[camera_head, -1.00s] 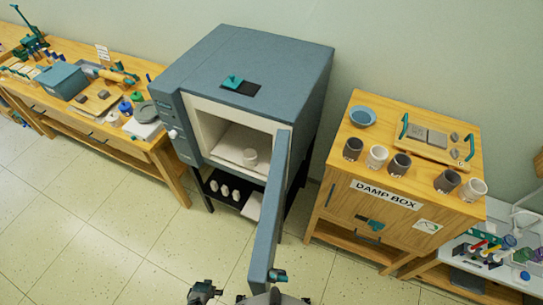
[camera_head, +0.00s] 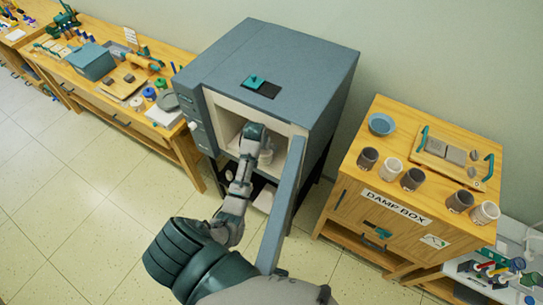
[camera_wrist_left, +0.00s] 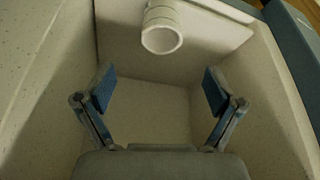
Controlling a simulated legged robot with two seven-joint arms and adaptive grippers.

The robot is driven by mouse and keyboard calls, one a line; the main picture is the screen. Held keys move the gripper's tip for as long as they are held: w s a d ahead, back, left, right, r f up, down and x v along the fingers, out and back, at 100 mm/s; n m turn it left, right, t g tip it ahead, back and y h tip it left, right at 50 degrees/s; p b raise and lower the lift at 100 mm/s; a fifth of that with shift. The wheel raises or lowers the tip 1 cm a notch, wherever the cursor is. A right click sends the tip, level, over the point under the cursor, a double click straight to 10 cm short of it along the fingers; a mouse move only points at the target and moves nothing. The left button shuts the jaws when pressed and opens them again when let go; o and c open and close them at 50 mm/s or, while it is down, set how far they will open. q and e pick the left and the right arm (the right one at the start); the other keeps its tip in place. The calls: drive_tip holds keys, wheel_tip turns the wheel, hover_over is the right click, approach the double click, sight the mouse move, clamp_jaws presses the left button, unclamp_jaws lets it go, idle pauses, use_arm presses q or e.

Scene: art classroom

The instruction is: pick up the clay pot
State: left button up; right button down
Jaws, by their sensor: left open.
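The clay pot, a small white cylinder with an open mouth (camera_wrist_left: 161,28), stands on a pale shelf inside the kiln at the top of the left wrist view. In the head view it is partly hidden by my arm (camera_head: 266,157). My left gripper (camera_wrist_left: 158,88) is open and empty, its blue-padded fingers spread wide. The pot lies beyond the fingertips, roughly centred between them and apart from them. In the head view my left arm reaches through the kiln opening. My right gripper is not in view.
The blue-grey kiln (camera_head: 285,60) has pale walls close around my gripper. Its open door (camera_head: 284,205) stands just right of my arm. The damp box (camera_head: 350,195) with several cups on top is farther right. A wooden workbench (camera_head: 100,98) is at the left.

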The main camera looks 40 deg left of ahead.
use_arm(q)
approach(266, 154)
drive_tip(key=shift+s+d+r, duration=0.15)
drive_tip(key=shift+s+d, duration=0.15)
drive_tip(key=shift+d, duration=0.15)
drive_tip(key=shift+w+a+f, duration=0.15)
drive_tip(key=shift+a+f, duration=0.1)
drive_tip(key=shift+f, duration=0.3)
drive_tip(key=b+x, duration=0.1)
drive_tip(key=x, duration=0.3)
drive_tip(key=shift+w+d+f, duration=0.1)
drive_tip(key=shift+w+f, duration=0.05)
drive_tip(key=shift+f, duration=0.2)
drive_tip(key=c, duration=1.4)
drive_tip(key=shift+r, duration=0.55)
drive_tip(key=shift+c, duration=0.2)
wheel_tip(266, 154, up, 3)
drive_tip(key=shift+f, duration=0.25)
drive_tip(key=s+d+r, duration=0.1)
drive_tip(key=s+d, duration=0.8)
drive_tip(key=s, duration=0.3)
drive_tip(key=shift+s+d+r, duration=0.3)
drive_tip(key=shift+s+d, duration=0.05)
drive_tip(key=shift+d, duration=0.05)
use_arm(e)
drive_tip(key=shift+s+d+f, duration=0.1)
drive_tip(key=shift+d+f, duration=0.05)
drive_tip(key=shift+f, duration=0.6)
